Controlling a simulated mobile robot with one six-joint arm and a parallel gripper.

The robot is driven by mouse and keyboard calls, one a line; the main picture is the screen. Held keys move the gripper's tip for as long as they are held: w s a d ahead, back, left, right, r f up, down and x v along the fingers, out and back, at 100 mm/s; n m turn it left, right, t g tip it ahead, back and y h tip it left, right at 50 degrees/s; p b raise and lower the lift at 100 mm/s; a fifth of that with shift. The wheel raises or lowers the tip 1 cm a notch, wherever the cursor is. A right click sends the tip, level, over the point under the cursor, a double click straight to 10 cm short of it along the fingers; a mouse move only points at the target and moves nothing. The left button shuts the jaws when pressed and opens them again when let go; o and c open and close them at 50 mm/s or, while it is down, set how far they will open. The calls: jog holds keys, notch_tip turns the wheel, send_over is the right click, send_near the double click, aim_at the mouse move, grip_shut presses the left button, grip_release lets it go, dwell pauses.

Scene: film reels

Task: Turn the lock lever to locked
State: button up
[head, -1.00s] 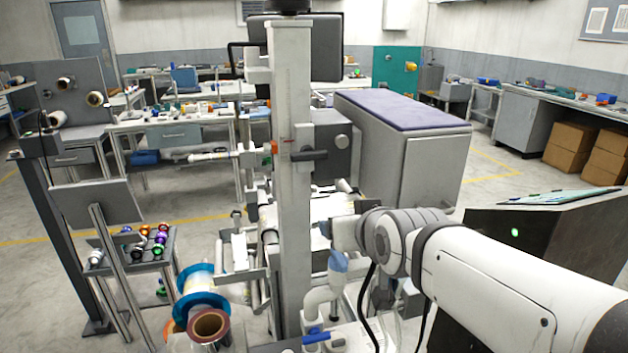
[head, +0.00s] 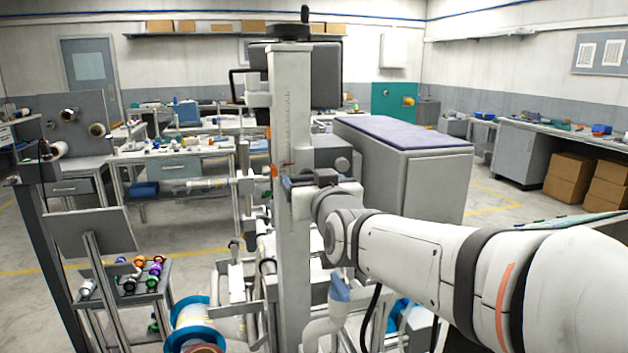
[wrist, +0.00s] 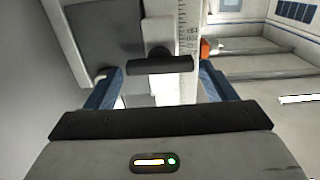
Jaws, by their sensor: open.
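The lock lever (wrist: 160,65) is a short black bar on a dark pivot on the pale column (head: 293,110). In the wrist view it lies crosswise between my two blue fingers, with a gap on each side. My gripper (wrist: 160,88) is open, facing the lever. In the head view the lever (head: 325,177) lies level and points right, partly covered by my gripper (head: 297,184), which is up against the column. An orange piece (wrist: 205,48) shows beside the column's scale. I cannot tell any lock marking.
A dark box (head: 290,75) is mounted high on the column. A grey cabinet with a purple top (head: 400,130) stands behind to the right. A reel with blue flanges (head: 195,320) sits low at left, near a small rack of coloured spools (head: 135,275).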

jog(key=shift+w, duration=0.35)
jog(key=shift+c, duration=0.4)
jog(key=c, duration=0.6)
jog(key=shift+f+m+b, duration=0.15)
jog(key=shift+m+b, duration=0.15)
jog(key=shift+b, duration=0.2)
jog(key=m+b, duration=1.1)
jog(key=m, duration=0.6)
jog(key=shift+d+f, duration=0.1)
jog(key=shift+m, duration=0.3)
